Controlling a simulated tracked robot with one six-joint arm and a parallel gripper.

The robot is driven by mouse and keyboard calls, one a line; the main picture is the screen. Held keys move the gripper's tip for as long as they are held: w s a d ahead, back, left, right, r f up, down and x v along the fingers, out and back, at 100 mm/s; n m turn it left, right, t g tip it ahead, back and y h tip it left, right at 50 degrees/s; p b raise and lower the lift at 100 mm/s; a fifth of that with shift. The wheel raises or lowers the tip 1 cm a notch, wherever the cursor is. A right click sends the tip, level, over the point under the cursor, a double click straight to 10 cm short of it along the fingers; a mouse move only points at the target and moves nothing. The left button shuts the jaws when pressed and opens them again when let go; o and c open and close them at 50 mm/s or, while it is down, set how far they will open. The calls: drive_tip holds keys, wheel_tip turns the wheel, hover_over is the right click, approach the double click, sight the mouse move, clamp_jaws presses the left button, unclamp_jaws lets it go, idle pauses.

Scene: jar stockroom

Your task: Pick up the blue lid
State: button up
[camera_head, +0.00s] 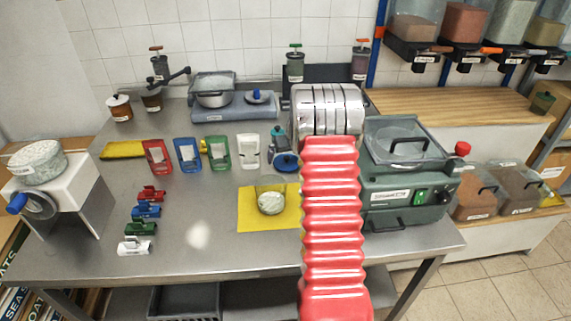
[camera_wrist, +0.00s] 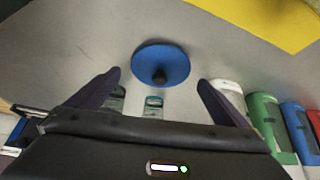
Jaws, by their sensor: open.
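The blue lid (camera_wrist: 150,53) is a round disc with a dark knob at its centre. It lies knob up on the grey metal table in the wrist view. In the head view it also shows (camera_head: 287,164), just left of my red arm and beyond the yellow mat. My gripper (camera_wrist: 160,77) is open, with its two dark fingers apart on either side of the lid's near part in the picture. Nothing is held between the fingers. I cannot tell the height of the fingertips above the table. My gripper is not clearly visible in the head view.
A yellow mat (camera_head: 248,222) with a clear jar (camera_head: 271,203) lies in front of the lid. White (camera_head: 248,152), green (camera_head: 218,153), blue (camera_head: 187,155) and red (camera_head: 157,157) holders stand to its left. A green machine (camera_head: 405,195) stands right of my arm.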

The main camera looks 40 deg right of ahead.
sight(287, 158)
drive_tip(key=shift+x, duration=1.25)
drive_tip(key=c, duration=1)
drive_tip(key=shift+r, duration=0.1)
drive_tip(key=shift+c, duration=0.2)
wheel_tip(287, 158, up, 10)
drive_tip(key=shift+a, duration=0.1)
